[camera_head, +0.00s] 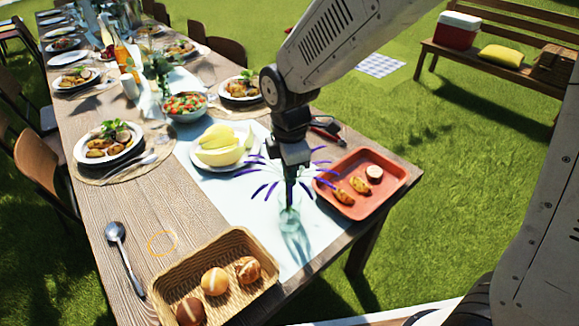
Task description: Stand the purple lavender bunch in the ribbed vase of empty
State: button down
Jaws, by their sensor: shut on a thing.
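The purple lavender bunch (259,190) spreads out around my gripper (290,196), its purple spikes showing on both sides. My gripper points down and is shut on the bunch, hiding its middle. A greenish clear glass vase (289,219) stands upright on the pale runner directly below the gripper. The lower stems appear to be at or within the vase's mouth, but the picture is too small to tell how deep. Ribs on the glass cannot be made out clearly.
A red tray (342,208) with food lies close right of the vase. A wicker basket (170,299) of rolls is at front left. A plate of melon (222,146) and a salad bowl (186,107) stand behind. A spoon (124,258) and thin orange ring (161,231) lie left.

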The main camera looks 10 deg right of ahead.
jog(key=c, duration=1.4)
grip_release()
jog(key=shift+o, duration=0.2)
notch_tip(320, 180, up, 8)
jog(key=shift+f, duration=0.1)
